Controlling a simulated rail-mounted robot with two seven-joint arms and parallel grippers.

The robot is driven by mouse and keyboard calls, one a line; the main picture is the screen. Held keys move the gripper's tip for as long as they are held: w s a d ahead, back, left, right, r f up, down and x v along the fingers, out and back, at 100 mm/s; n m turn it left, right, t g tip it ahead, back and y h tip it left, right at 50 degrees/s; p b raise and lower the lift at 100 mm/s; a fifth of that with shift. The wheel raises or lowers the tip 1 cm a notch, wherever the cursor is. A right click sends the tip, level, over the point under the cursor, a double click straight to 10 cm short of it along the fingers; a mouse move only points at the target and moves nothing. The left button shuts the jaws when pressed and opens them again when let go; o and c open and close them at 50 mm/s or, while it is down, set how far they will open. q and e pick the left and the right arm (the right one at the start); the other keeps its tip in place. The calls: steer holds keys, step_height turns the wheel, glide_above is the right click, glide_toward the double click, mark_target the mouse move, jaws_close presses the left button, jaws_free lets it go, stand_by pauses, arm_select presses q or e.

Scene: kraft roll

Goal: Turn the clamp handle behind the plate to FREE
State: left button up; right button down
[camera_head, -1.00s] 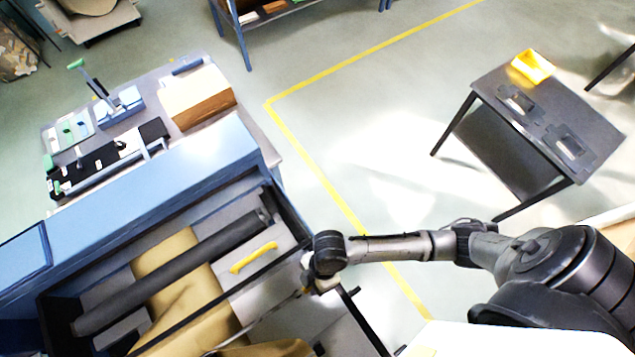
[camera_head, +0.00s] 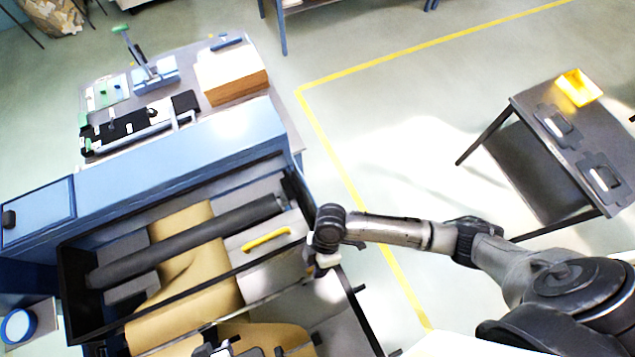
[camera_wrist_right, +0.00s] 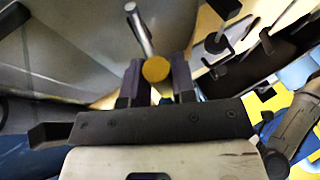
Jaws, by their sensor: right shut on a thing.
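My right gripper (camera_head: 318,268) is at the right end of the open blue machine (camera_head: 170,150), beside its dark frame. In the right wrist view its two dark fingers (camera_wrist_right: 157,88) are closed around a handle's round yellow-brown end (camera_wrist_right: 155,68). A thin metal rod (camera_wrist_right: 139,28) runs from this end up and away. A large grey surface (camera_wrist_right: 65,55) lies to its left; I cannot tell if it is the plate. No FREE marking is readable. A grey and black part (camera_head: 228,348), perhaps my left gripper, is cut off at the bottom edge; its jaws cannot be made out.
A dark roller (camera_head: 190,240) lies over brown paper (camera_head: 185,222) inside the machine, near a yellow bar handle (camera_head: 266,239). A brown block (camera_head: 232,85) stands on the bench behind. A dark table (camera_head: 530,100) with a yellow tray (camera_head: 578,87) stands right. Open floor lies between.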

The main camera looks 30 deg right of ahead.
steer(key=c, duration=1)
jaws_free()
steer(key=shift+s, duration=0.3)
steer(key=shift+w, duration=0.1)
steer(key=shift+w+r, duration=0.1)
steer(key=shift+r, duration=0.1)
steer(key=b+v, duration=0.3)
steer(key=v, duration=1)
steer(key=shift+w, duration=0.15)
steer(key=shift+d+r, duration=0.1)
